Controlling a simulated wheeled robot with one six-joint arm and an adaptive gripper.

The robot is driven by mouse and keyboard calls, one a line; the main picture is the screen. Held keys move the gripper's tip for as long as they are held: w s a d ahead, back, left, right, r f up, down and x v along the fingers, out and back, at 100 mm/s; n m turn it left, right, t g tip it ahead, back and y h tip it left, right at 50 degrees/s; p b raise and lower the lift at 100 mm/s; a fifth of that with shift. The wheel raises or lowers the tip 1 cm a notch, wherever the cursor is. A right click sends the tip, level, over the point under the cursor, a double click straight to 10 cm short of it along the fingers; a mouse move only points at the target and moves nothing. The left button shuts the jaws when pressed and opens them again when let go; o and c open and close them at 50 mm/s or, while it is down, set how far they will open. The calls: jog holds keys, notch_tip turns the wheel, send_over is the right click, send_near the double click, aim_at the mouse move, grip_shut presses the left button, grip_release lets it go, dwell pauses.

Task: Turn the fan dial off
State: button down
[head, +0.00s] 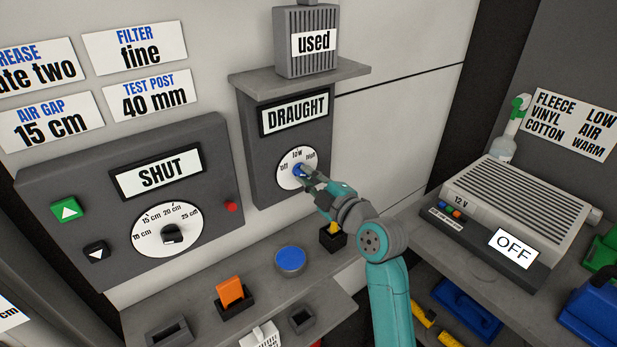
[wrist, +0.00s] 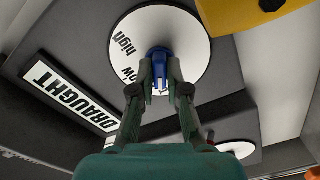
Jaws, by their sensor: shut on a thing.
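The fan dial (head: 287,180) is a white disc on the dark grey DRAUGHT panel (head: 262,145), marked off at left, low at top and high at right. Its blue knob (head: 298,169) sits at the disc's centre. My gripper (head: 304,172) reaches it from the lower right and is shut on the knob. In the wrist view the fingers (wrist: 160,80) hold the blue knob (wrist: 160,55) from both sides, in front of the white disc (wrist: 195,30). The fingers cover part of the knob, so I cannot tell which mark it points to.
A shelf with a grey box marked "used" (head: 306,72) is above the panel. The SHUT panel (head: 60,165) with a black knob is at left. A bench below holds a blue disc (head: 290,259) and an orange block (head: 230,292). A 12 V unit (head: 530,205) stands at right.

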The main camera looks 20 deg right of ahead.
jog(key=c, duration=1.2)
grip_release()
jog(key=shift+o, duration=0.2)
jog(key=v, duration=1.2)
